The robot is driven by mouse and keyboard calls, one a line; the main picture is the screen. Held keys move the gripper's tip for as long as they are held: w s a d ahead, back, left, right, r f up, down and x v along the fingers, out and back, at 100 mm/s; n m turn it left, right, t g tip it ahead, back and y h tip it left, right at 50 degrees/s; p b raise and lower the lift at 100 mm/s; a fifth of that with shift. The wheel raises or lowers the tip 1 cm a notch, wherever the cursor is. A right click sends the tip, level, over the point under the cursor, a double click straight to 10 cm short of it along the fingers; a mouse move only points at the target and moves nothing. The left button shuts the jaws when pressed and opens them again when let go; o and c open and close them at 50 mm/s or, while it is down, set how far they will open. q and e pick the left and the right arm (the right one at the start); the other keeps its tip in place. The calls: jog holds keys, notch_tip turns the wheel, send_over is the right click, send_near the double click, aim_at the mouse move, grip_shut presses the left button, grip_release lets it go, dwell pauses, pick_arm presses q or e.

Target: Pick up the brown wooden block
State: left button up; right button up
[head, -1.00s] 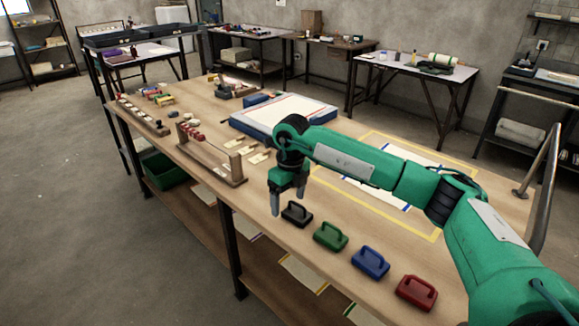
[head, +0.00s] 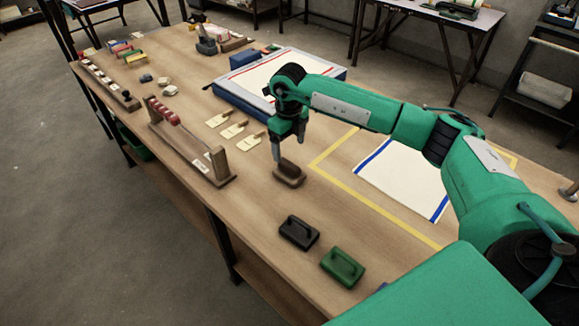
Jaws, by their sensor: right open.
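The brown wooden block (head: 290,175), with a raised handle, sits on the wooden table in the head view. My right gripper (head: 289,150) points down just above and behind it, with its fingers apart and nothing between them. One fingertip overlaps the block's top edge in the picture, and I cannot tell whether they touch. My left gripper is not in view.
A black block (head: 299,232) and a green block (head: 343,267) lie nearer me. A white cloth with blue edges (head: 405,178) lies inside yellow tape at right. A wooden rack with red beads (head: 190,150) stands left. Bare table surrounds the brown block.

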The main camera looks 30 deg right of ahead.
aim_at(289, 163)
notch_tip(289, 163, down, 3)
jog(key=shift+f, duration=0.35)
jog(key=f+p, duration=0.1)
jog(key=f, duration=0.1)
jog(key=s+f+p, duration=0.1)
jog(key=f, duration=0.1)
jog(key=shift+a+f, duration=0.15)
jog(key=shift+a, duration=0.05)
jog(key=shift+f, duration=0.3)
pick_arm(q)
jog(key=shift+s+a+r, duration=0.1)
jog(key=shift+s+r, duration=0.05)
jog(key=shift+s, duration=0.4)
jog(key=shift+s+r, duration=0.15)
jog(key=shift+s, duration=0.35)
pick_arm(e)
jog(key=c, duration=1.2)
jog(key=shift+r, duration=0.1)
